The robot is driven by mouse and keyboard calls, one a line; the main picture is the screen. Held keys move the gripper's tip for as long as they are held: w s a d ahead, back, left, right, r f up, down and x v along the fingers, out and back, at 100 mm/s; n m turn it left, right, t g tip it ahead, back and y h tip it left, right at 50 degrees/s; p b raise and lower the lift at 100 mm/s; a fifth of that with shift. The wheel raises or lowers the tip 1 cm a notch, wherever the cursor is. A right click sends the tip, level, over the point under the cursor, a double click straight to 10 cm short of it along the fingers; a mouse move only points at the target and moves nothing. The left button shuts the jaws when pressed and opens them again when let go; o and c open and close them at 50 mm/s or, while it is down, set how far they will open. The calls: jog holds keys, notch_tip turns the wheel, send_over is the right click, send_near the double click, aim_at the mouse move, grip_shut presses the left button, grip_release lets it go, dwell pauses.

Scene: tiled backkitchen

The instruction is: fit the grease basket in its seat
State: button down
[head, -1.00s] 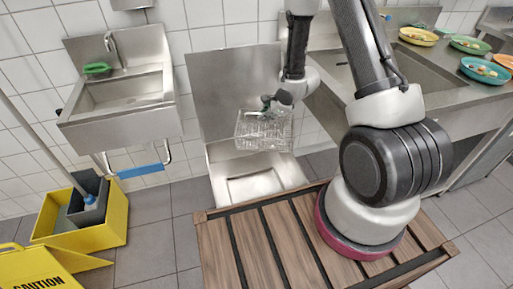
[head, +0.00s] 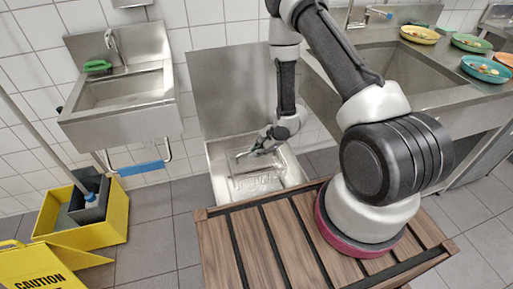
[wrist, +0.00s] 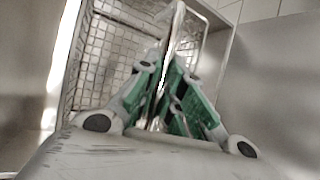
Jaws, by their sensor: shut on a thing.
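The grease basket (head: 258,184) is a pale wire mesh basket. It is down inside the open steel box (head: 216,178) on the floor, which is its seat. Whether it rests flat on the bottom I cannot tell. My gripper (head: 258,152) is above the basket at the mouth of the box. In the wrist view my gripper (wrist: 168,92), with green finger pads, is shut on the basket's upright handle (wrist: 177,30). The mesh (wrist: 103,55) shows on the left there, close beside the box wall. My fingers hide part of the basket.
The raised steel lid (head: 232,85) stands behind the box. A hand sink (head: 120,105) is at left, a yellow mop bucket (head: 105,235) and caution sign (head: 35,268) at lower left. A steel counter (head: 455,85) with plates is at right. My slatted deck is in front.

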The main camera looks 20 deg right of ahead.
aim_at(260, 170)
jog(key=shift+f, duration=6.8)
jog(key=c, duration=1.5)
grip_release()
jog(key=shift+d, duration=0.1)
jog(key=v, duration=1.2)
